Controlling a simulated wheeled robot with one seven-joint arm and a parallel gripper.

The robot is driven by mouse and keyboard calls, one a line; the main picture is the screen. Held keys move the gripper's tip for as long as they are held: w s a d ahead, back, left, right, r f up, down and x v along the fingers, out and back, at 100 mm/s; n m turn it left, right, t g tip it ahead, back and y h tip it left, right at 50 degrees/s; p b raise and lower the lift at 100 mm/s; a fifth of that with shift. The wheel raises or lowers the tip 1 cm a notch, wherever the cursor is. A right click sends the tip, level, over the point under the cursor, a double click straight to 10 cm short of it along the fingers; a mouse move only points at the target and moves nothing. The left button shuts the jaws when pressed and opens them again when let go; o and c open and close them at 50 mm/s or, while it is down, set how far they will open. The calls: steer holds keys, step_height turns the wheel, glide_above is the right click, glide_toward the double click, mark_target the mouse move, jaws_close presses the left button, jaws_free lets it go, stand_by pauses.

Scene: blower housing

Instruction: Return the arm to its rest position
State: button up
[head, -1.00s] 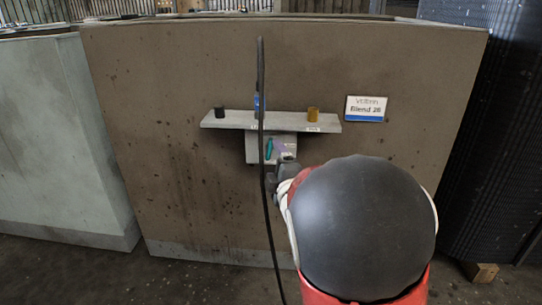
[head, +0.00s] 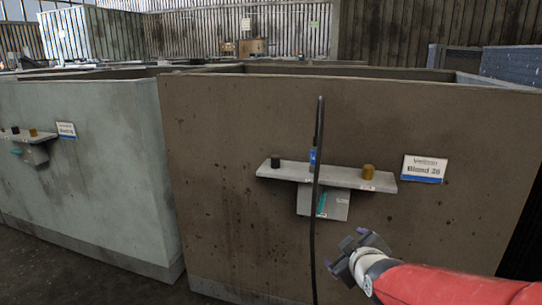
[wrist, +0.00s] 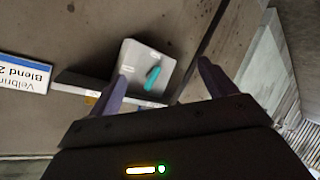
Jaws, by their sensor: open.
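My gripper (head: 345,256) is at the lower right of the head view, on the end of my red arm. It is in front of the brown bin wall, below and to the right of the grey box under the shelf. In the wrist view its two fingers (wrist: 162,74) are spread apart with nothing held between them. Past the fingertips, the grey box (wrist: 150,58) with a teal piece (wrist: 153,76) shows, apart from the gripper.
A brown bin (head: 235,190) carries a grey shelf (head: 335,176) with a black cap (head: 275,161), a brown cap (head: 368,172) and a blue piece (head: 312,157). A dark cable (head: 313,235) hangs in front. A label (head: 424,169) is at right. A pale bin (head: 95,190) stands left.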

steer(key=s+a+r+m+g+p, duration=0.1)
steer(key=s+m+g, duration=0.2)
steer(key=s, duration=0.8)
steer(key=s+a+r+m+g+p, duration=0.1)
steer(key=s+m+g, duration=0.3)
steer(key=s, duration=0.6)
steer(key=shift+s+a+r+m, duration=0.25)
steer(key=shift+s+a+m, duration=0.1)
steer(key=shift+a+m, duration=0.15)
steer(key=shift+s, duration=0.15)
steer(key=shift+c, duration=0.4)
